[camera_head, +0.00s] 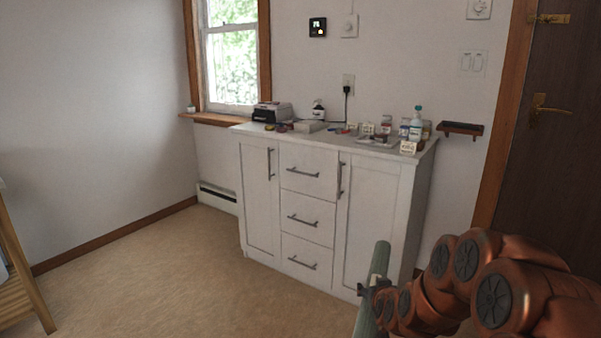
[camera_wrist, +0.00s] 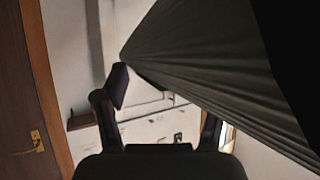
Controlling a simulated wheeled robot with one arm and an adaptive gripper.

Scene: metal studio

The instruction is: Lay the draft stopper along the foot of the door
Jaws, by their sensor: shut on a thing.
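The draft stopper is a long grey-green roll (camera_head: 378,262). My gripper (camera_head: 369,291) is shut on it in front of the white cabinet, at the lower edge of the head view. The roll stands steeply tilted and its lower end is cut off by the frame. In the wrist view the pleated fabric of the stopper (camera_wrist: 225,62) fills the upper right and hides part of the fingers. The dark brown door (camera_head: 550,165) with a brass handle is at the right, apart from the stopper. It also shows at the left of the wrist view (camera_wrist: 18,85). The door's foot is hidden behind my arm.
A white cabinet (camera_head: 308,222) stands against the back wall, its top (camera_head: 258,129) crowded with bottles and small items. A small dark shelf (camera_head: 461,129) juts from the wall beside the door. A wooden stand (camera_head: 20,275) is at the far left. The tan floor (camera_head: 150,275) between is clear.

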